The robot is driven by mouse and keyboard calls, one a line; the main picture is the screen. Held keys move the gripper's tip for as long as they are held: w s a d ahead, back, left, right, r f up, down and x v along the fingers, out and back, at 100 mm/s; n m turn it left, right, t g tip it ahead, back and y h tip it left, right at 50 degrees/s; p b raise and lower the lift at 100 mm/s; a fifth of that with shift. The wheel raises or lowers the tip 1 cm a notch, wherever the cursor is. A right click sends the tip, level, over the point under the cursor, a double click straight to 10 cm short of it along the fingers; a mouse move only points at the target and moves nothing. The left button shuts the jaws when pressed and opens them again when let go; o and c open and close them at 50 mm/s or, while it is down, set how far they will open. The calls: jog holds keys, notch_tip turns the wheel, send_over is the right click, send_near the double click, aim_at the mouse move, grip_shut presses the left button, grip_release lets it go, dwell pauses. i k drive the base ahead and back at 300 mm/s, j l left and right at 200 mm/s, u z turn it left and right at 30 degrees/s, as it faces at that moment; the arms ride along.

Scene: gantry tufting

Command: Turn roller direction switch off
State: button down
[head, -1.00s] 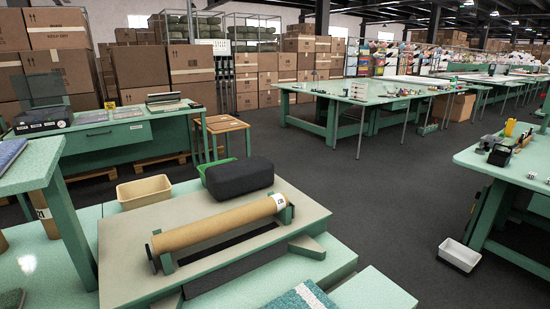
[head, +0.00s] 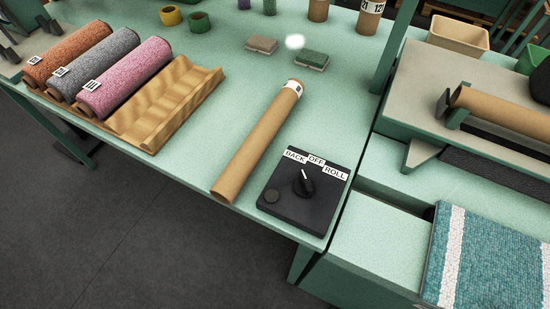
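The roller direction switch is a black box (head: 287,211) on the front right part of the green table. White labels on its top edge read BACK, OFF and ROLL from left to right. Its dark knob (head: 305,185) has a white pointer mark. The mark points up and very slightly left, apparently nearer BACK than the OFF label (head: 317,160). My gripper is not in view.
A cardboard tube (head: 258,140) lies just left of the switch. A wooden cradle (head: 165,108) and orange, grey and pink rolls lie farther left. The roller stand (head: 424,107) and a teal striped rug (head: 497,255) are at right. Dark floor (head: 130,235) is open in front.

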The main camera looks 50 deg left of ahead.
aim_at(304, 187)
jog(key=u, duration=1.05)
